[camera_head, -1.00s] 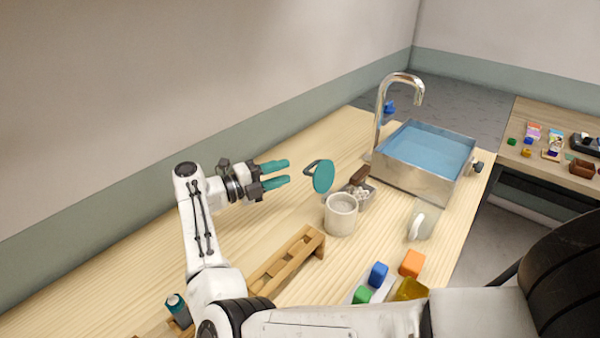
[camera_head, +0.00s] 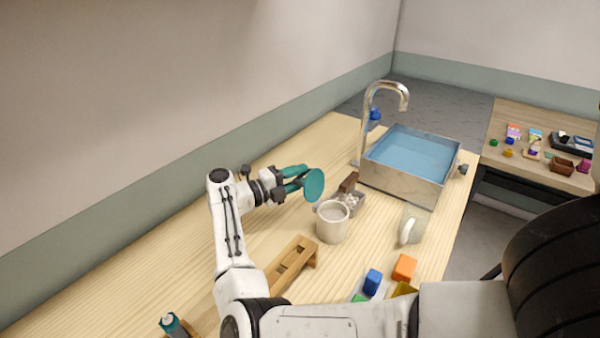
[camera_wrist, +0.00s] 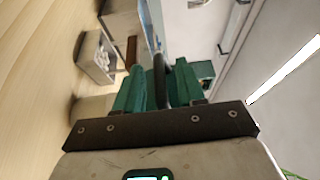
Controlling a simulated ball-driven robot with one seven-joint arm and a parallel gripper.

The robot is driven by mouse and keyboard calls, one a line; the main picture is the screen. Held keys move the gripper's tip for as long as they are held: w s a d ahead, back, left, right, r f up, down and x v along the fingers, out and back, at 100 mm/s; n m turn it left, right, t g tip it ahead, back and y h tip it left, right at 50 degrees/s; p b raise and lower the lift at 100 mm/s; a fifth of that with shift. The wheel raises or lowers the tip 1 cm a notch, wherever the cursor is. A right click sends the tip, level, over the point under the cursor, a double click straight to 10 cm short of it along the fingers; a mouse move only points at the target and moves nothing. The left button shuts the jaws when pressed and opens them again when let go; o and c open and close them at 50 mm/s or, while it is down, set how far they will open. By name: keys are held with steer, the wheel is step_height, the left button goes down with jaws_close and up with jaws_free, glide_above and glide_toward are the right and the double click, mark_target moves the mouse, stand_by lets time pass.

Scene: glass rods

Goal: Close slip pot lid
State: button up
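The slip pot (camera_head: 332,224) is a pale round pot on the wooden table, open at the top. Its teal round lid (camera_head: 315,186) stands steeply tilted above the pot's back left side. Whether a hinge joins them is too small to tell. My gripper (camera_head: 297,180) has teal fingers and is at the left of the lid, on its handle side. In the head view the fingers are apart. In the wrist view the dark handle (camera_wrist: 159,80) shows between the fingers; whether they touch it is unclear.
A wooden rack (camera_head: 292,262) lies left of the pot. A small grey container (camera_head: 352,200) stands just behind it. A clear mug (camera_head: 411,228) is at its right. Coloured blocks (camera_head: 404,267) lie in front. A sink (camera_head: 412,165) with a tap is at the back.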

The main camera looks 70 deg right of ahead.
steer(key=shift+s+d, duration=0.25)
steer(key=shift+d, duration=0.05)
steer(key=shift+c, duration=0.2)
jaws_close()
stand_by(0.3)
